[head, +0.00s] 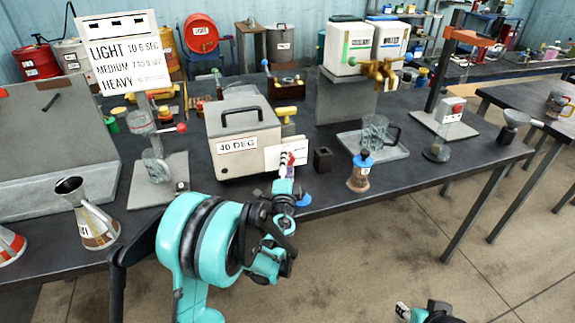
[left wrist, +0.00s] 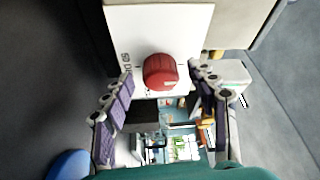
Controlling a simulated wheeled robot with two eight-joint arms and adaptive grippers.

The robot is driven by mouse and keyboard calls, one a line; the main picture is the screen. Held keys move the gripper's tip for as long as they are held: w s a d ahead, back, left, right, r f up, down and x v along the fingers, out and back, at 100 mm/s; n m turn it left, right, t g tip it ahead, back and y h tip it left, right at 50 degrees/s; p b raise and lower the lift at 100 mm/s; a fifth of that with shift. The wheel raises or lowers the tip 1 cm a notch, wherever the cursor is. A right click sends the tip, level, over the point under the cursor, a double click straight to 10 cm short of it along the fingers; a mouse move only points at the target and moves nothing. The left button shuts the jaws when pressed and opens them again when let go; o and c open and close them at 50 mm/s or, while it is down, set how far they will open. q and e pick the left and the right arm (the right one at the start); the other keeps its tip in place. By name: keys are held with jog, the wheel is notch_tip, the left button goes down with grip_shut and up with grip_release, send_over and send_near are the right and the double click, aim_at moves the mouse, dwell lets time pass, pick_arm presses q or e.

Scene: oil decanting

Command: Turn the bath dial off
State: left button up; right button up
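The bath (head: 238,130) is a pale grey box with a black handle and a "40 DEG" label, standing on the dark bench. A white panel (head: 270,161) projects from its right side and carries the red dial (left wrist: 160,71). In the head view the dial is largely hidden by my left gripper (head: 289,163), which is at the panel. In the left wrist view, the left gripper's fingers (left wrist: 160,78) are open, one on each side of the dial, with gaps visible. My right gripper (head: 402,311) shows only partly at the bottom edge, away from the bench.
A small dark block (head: 322,159) and an amber bottle with a blue top (head: 360,172) stand right of the panel. A glass jug (head: 375,135) sits on a grey tray. A metal funnel jug (head: 90,214) stands at left.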

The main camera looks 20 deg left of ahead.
pick_arm(q)
jog(key=shift+s, duration=0.1)
jog(key=v, duration=0.7)
jog(key=shift+s, duration=0.2)
jog(key=s+a+n+g, duration=0.2)
jog(key=s+n, duration=0.1)
jog(key=s+a+r+n+g+y, duration=0.1)
jog(key=s+a+n+g, duration=0.1)
jog(key=s+a+n, duration=0.1)
jog(key=s+a+n+g+y, duration=0.1)
jog(key=s+a+n+g, duration=0.1)
jog(key=s, duration=0.3)
jog(key=shift+a+r+n, duration=0.25)
jog(key=shift+r+n, duration=0.15)
jog(key=shift+n, duration=0.5)
jog(key=s+d+f+n+g+h, duration=0.1)
jog(key=s+d+f+g+h, duration=0.1)
jog(key=s, duration=0.6)
jog(key=s+d+f+n+g+h, duration=0.2)
jog(key=s+d+f+g+h, duration=0.1)
jog(key=s+d, duration=0.4)
jog(key=shift+s+d+f+n+g+h, duration=0.25)
jog(key=shift+s+f+h, duration=0.35)
jog(key=shift+s, duration=0.45)
